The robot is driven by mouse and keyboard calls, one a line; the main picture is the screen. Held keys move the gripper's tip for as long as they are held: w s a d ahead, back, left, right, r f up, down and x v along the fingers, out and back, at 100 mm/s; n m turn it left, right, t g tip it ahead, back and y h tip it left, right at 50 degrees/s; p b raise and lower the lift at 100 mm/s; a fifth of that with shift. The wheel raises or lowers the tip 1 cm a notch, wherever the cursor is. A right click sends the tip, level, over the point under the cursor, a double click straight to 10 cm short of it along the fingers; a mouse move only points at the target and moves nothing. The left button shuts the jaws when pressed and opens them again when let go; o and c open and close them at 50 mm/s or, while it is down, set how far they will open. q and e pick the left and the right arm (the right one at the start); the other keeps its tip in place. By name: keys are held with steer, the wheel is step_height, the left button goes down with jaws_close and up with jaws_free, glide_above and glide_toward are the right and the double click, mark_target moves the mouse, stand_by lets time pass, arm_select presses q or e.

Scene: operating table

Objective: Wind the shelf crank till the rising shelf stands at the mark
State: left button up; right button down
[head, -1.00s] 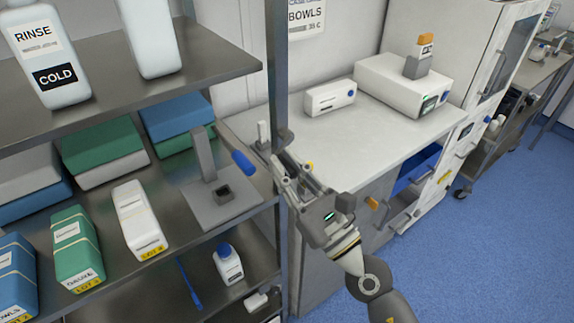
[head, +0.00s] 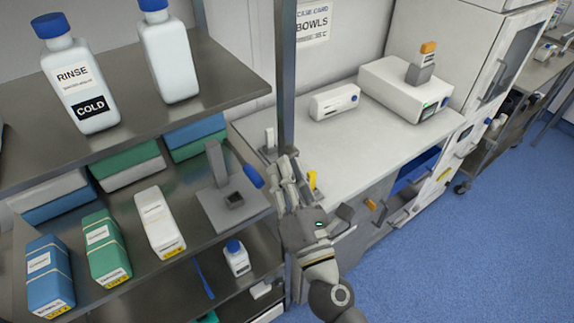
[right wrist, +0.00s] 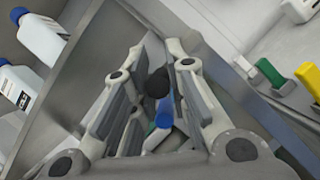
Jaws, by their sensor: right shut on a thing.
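My right gripper (head: 285,165) is at the front post of the shelf rack, just right of the blue handle. In the right wrist view its fingers (right wrist: 157,75) close around a dark round knob (right wrist: 158,83), which I take to be the crank's knob. The crank's arm is mostly hidden by the fingers. I cannot tell which part is the rising shelf, and I see no clear mark. My left gripper is out of view.
White, green (right wrist: 270,73) and yellow (right wrist: 309,77) tabs stand in a row right of the gripper. Bottles (head: 75,75) stand on the upper shelf and wrapped packs (head: 105,250) on the middle one.

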steer(key=r+m+p, duration=0.1)
steer(key=r+m+h+p, duration=0.1)
steer(key=m, duration=0.1)
steer(key=shift+p, duration=0.3)
steer(key=shift+w+d+r+m+g+h+p, duration=0.15)
steer(key=shift+m+h+p, duration=0.1)
steer(key=shift+m+p, duration=0.25)
steer(key=shift+s+m+g+h+p, duration=0.1)
steer(key=shift+m+h+p, duration=0.1)
steer(key=shift+m+p, duration=0.35)
steer(key=shift+w+d+r+m+g+h+p, duration=0.15)
steer(key=shift+m+h+p, duration=0.15)
steer(key=shift+m, duration=0.35)
steer(key=c, duration=1.6)
jaws_free()
steer(key=shift+o, duration=0.9)
steer(key=shift+f, duration=0.15)
steer(key=shift+s+f, duration=0.1)
